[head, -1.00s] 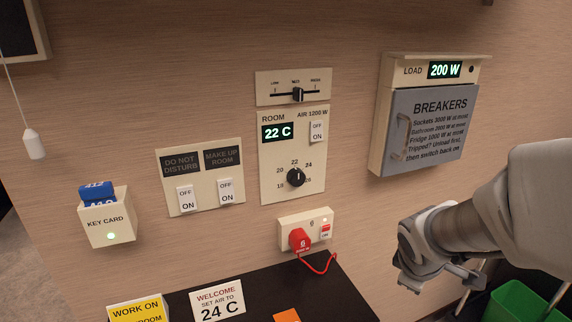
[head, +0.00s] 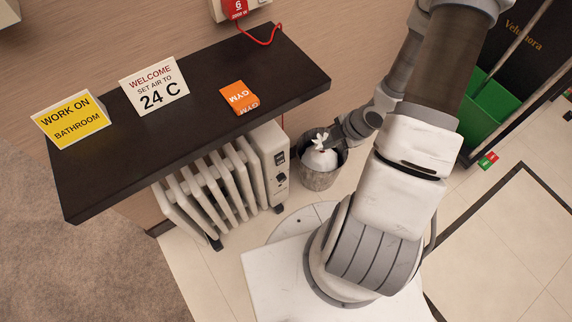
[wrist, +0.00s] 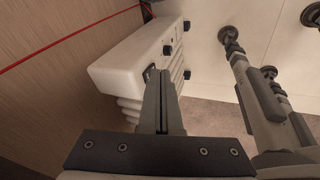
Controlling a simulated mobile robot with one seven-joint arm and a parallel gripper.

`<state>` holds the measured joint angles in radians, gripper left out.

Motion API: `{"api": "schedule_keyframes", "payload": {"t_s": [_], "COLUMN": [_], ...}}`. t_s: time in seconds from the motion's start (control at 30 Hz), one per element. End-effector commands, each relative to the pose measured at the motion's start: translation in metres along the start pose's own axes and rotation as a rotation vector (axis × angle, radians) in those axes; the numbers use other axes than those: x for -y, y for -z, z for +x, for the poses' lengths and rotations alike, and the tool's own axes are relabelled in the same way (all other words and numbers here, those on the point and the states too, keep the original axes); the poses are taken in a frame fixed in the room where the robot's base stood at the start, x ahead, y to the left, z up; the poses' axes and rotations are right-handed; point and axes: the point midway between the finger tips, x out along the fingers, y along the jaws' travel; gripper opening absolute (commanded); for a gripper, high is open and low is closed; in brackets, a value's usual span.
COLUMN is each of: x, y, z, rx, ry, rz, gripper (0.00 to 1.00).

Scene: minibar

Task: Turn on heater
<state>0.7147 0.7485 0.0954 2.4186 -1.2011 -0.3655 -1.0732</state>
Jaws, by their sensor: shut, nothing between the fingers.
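The heater (head: 218,178) is a white finned radiator standing on the floor under the dark shelf. Its right end carries a control panel (head: 277,165) with a dark switch (head: 279,157) and a round dial (head: 281,177). In the wrist view the heater's white end (wrist: 125,67) lies ahead, with a dark knob (wrist: 167,50) on it. My gripper (head: 337,135) is right of the heater, above the bin. In the wrist view my gripper (wrist: 158,75) is shut and empty, its tips overlapping the heater's end near a dark part. I cannot tell whether they touch.
The dark shelf (head: 120,165) overhangs the heater and holds two signs and an orange packet (head: 239,97). A bin (head: 320,178) with a white bag stands right of the heater. A red cord (head: 262,38) hangs from the wall socket; a green bin (head: 490,110) stands farther right.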

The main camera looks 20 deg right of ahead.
Motion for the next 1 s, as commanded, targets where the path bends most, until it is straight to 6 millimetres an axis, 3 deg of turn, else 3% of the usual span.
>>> {"api": "schedule_keyframes", "payload": {"t_s": [0.03,0.1,0.3,0.8,1.0], "x": [0.013,0.023,0.04,0.043,0.044], "y": [0.004,0.011,0.028,0.033,0.037], "z": [0.017,0.029,0.049,0.054,0.076], "rx": [-0.044,-0.099,-0.203,-0.228,-0.23], "ry": [-0.002,-0.013,-0.047,-0.058,-0.057], "rz": [-0.009,-0.031,-0.067,-0.077,-0.078], "gripper": [0.0,0.0,0.0,0.0,0.0]}}
